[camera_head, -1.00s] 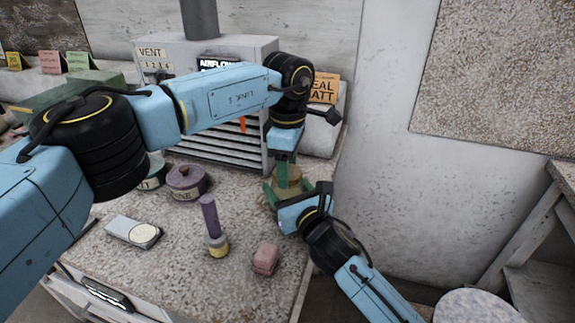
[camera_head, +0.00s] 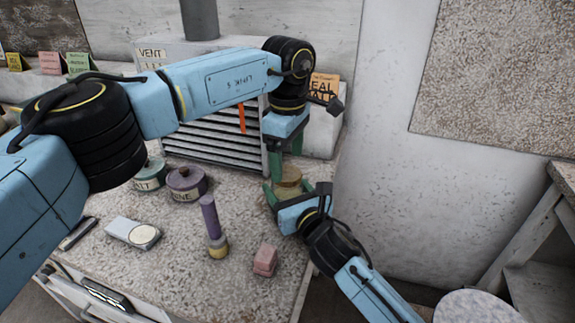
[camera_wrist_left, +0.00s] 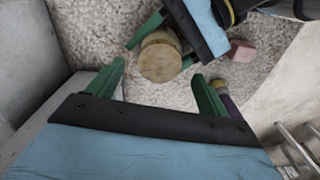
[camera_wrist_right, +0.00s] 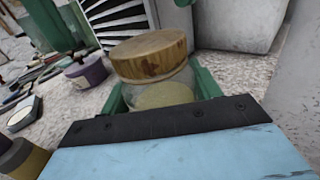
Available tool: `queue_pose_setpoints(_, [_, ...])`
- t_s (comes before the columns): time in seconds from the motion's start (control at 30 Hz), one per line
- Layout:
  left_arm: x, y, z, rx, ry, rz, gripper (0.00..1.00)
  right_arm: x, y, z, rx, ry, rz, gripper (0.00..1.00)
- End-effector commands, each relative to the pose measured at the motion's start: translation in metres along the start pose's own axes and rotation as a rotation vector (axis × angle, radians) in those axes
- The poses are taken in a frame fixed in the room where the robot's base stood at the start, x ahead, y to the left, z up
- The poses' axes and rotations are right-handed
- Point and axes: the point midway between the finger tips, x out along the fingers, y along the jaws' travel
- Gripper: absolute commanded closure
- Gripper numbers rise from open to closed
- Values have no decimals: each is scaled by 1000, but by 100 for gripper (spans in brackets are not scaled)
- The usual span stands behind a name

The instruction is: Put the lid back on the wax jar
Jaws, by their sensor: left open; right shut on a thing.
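The wax jar (camera_wrist_right: 160,94) is a clear jar with pale yellow wax inside, standing at the right back of the bench. The round wooden lid (camera_wrist_right: 150,56) sits on top of the jar; it also shows in the head view (camera_head: 289,174) and from above in the left wrist view (camera_wrist_left: 160,62). My right gripper (camera_head: 287,188) is shut around the jar's body, below the lid. My left gripper (camera_head: 286,160) is open and empty just above the lid, apart from it. The jar's lower part is partly hidden by my right gripper.
A purple jar (camera_head: 186,184) and a teal jar (camera_head: 151,174) stand left of the wax jar. A purple-handled tool (camera_head: 212,224), a pink block (camera_head: 265,260) and a grey device (camera_head: 132,232) lie nearer. The vented box (camera_head: 215,135) stands behind.

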Motion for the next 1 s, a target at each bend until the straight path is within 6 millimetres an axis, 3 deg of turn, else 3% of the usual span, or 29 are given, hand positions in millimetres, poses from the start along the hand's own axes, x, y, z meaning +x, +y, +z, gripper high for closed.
queue_pose_setpoints(0.2, [-50, 0, 0, 0, 0, 4, 21, 0, 0, -1, 1, 1, 0, 100])
queue_pose_setpoints(0.4, [-81, 0, 0, 0, 1, 3, 21, 0, 0, -1, 1, 1, 0, 100])
queue_pose_setpoints(0.83, [-92, 0, 0, 1, 0, 1, 21, 0, 0, -1, 1, 1, 0, 100])
queue_pose_setpoints(0.87, [-92, 0, 0, 1, 0, 1, 21, 0, 0, -1, 1, 1, 0, 36])
queue_pose_setpoints(1.0, [-92, 0, 0, 1, 0, 1, 21, 0, 0, 0, 1, 1, 0, 18])
